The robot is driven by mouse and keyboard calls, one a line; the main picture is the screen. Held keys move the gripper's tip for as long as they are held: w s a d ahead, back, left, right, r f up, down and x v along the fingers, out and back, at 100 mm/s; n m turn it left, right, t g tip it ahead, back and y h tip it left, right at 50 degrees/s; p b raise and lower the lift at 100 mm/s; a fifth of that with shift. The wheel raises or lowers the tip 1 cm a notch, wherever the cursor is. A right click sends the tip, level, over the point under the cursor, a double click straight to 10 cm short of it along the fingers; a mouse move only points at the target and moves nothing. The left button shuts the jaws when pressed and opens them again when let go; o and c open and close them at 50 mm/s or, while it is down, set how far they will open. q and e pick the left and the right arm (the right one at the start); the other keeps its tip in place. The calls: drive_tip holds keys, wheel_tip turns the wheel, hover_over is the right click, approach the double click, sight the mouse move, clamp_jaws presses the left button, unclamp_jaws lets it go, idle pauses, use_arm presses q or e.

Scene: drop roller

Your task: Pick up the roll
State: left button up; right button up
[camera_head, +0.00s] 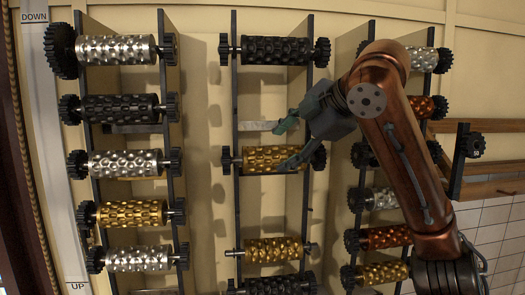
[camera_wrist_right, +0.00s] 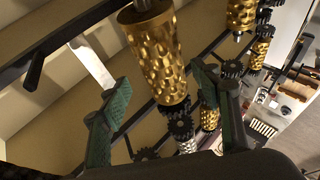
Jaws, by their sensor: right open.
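In the head view, rollers hang in three upright racks. A gold roll (camera_head: 262,158) lies level in the middle rack. My right gripper (camera_head: 286,146) is open, with its fingers in front of the right part of this roll, one above it and one across it. I cannot tell whether they touch it. In the right wrist view, the open right gripper (camera_wrist_right: 163,112) shows with a dimpled gold roll (camera_wrist_right: 158,60) beyond and between its two green fingers, with nothing clasped. Another gold roll (camera_head: 273,250) with bare shaft ends sits lower in the middle rack. My left gripper is out of view.
A black roll (camera_head: 275,50) is at the top of the middle rack. The left rack holds silver, black and gold rollers, including a silver one (camera_head: 115,49). The right rack, partly behind my arm, holds a copper roll (camera_head: 385,237). Wooden rails stand at the far right.

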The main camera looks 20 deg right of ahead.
sight(278, 154)
drive_tip(key=shift+x, duration=1)
drive_tip(key=x, duration=0.1)
drive_tip(key=p+x, duration=0.2)
drive_tip(key=x, duration=0.1)
drive_tip(key=shift+d+f, duration=0.25)
drive_tip(key=shift+d, duration=0.1)
drive_tip(key=shift+w+f, duration=0.15)
drive_tip(key=shift+w, duration=0.15)
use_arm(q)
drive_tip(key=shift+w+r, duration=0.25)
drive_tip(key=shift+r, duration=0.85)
use_arm(e)
drive_tip(key=shift+a, duration=0.1)
drive_tip(key=shift+c, duration=0.4)
drive_tip(key=shift+s, duration=0.1)
drive_tip(key=shift+c, duration=0.7)
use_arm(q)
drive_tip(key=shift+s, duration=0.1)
use_arm(e)
clamp_jaws()
